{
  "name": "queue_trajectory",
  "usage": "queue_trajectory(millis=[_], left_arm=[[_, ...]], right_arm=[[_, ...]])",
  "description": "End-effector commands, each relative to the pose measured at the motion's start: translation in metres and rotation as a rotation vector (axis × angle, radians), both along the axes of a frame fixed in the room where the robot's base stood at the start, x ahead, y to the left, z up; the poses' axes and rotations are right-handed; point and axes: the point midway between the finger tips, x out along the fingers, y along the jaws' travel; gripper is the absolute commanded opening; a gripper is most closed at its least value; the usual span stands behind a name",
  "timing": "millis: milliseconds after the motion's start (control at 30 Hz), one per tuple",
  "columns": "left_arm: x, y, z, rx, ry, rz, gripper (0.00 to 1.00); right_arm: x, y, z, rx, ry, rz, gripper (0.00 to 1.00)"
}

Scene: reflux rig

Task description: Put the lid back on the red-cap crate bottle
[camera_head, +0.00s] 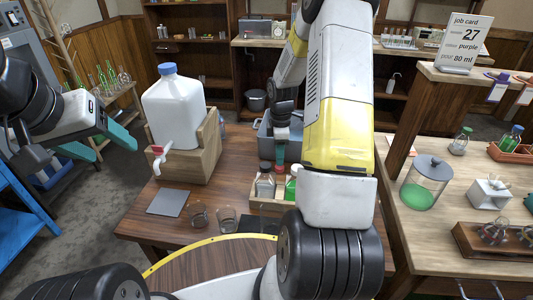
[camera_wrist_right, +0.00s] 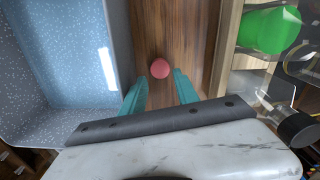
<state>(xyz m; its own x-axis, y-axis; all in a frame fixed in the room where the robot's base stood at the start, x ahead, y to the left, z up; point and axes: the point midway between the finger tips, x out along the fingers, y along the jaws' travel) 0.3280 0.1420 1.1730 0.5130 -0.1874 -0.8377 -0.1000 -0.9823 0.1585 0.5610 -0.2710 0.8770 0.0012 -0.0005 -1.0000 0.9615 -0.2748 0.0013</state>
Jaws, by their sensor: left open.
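A small round red lid (camera_wrist_right: 160,68) shows in the right wrist view on or above the brown tabletop, centred just past my right fingertips. My right gripper (camera_wrist_right: 159,88) has its teal fingers spread apart, with nothing visibly clamped. In the head view my right gripper (camera_head: 280,153) points down just behind the wooden crate (camera_head: 262,204), with a bit of red at its tips. A green bottle (camera_head: 291,186) and a clear black-capped bottle (camera_head: 265,186) stand in the crate. My left gripper (camera_head: 121,137) is open and empty at the far left.
A grey-blue bin (camera_wrist_right: 65,60) lies close to the left of my right fingers. A large white jug (camera_head: 174,108) sits in a wooden stand. Small glass beakers (camera_head: 198,214) and a grey mat (camera_head: 167,202) are near the table's front.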

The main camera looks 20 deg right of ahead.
Motion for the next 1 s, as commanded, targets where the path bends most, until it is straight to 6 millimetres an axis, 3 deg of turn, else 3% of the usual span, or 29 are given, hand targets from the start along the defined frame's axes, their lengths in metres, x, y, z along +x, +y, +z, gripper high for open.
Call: queue_trajectory(millis=[100, 300, 667, 867, 1000], left_arm=[[0.000, 0.000, 0.000, 0.000, 0.000, 0.000, 0.62], [0.000, 0.000, 0.000, 0.000, 0.000, 0.000, 0.62], [0.000, 0.000, 0.000, 0.000, 0.000, 0.000, 0.62], [0.000, 0.000, 0.000, 0.000, 0.000, 0.000, 0.62], [0.000, 0.000, 0.000, 0.000, 0.000, 0.000, 0.62]], right_arm=[[-0.001, 0.001, -0.021, 0.001, 0.005, 0.002, 0.37], [-0.001, 0.000, -0.043, 0.001, 0.003, 0.000, 0.37], [0.000, 0.000, -0.044, 0.000, 0.001, 0.000, 0.37], [0.000, 0.000, -0.044, 0.000, 0.001, 0.000, 0.00], [0.000, 0.000, -0.044, 0.000, 0.001, 0.000, 0.00]])
